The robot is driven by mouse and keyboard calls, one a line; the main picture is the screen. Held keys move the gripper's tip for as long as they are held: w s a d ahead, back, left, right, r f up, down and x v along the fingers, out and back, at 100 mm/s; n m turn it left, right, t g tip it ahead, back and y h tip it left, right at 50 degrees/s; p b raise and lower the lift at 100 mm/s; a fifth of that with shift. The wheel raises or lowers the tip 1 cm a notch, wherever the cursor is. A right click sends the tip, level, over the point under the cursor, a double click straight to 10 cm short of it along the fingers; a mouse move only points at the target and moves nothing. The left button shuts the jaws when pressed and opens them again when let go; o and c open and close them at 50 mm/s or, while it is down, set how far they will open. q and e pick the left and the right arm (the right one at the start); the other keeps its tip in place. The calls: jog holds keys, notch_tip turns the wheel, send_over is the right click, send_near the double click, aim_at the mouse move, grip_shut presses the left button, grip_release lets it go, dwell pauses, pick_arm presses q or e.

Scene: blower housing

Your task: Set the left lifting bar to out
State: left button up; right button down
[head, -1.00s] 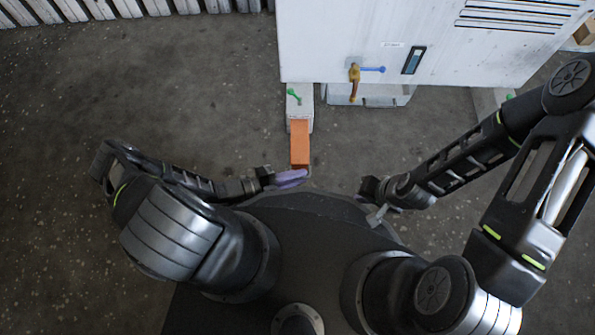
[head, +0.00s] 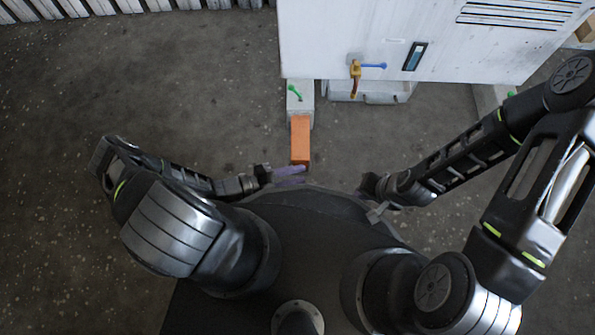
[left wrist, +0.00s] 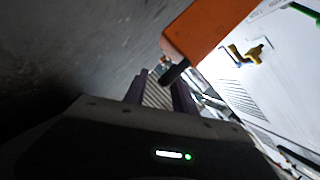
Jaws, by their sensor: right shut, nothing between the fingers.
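The left lifting bar (head: 300,138) is an orange block reaching out of a pale grey bracket (head: 299,104) below the housing's left corner. A small green lever (head: 294,92) sits on the bracket. My left gripper (head: 291,176), with purple fingers, is at the bar's near end. Its fingers are spread, with a gap between them. In the left wrist view the orange bar (left wrist: 212,35) is large, just beyond the fingers (left wrist: 160,95), and not between them. Whether a finger touches it I cannot tell. My right gripper (head: 368,188) is shut and empty, away from the bar.
The white blower housing (head: 400,30) stands ahead, with a yellow-brown handle (head: 355,75) and a blue lever (head: 373,66) on its front. A grey block (head: 372,91) is below it. The floor left of the bar is clear.

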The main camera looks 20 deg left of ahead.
pick_arm(q)
jog(key=p+v, duration=0.1)
jog(key=v, duration=0.6)
jog(key=shift+s+a+r+p, duration=0.1)
jog(key=shift+p, duration=0.2)
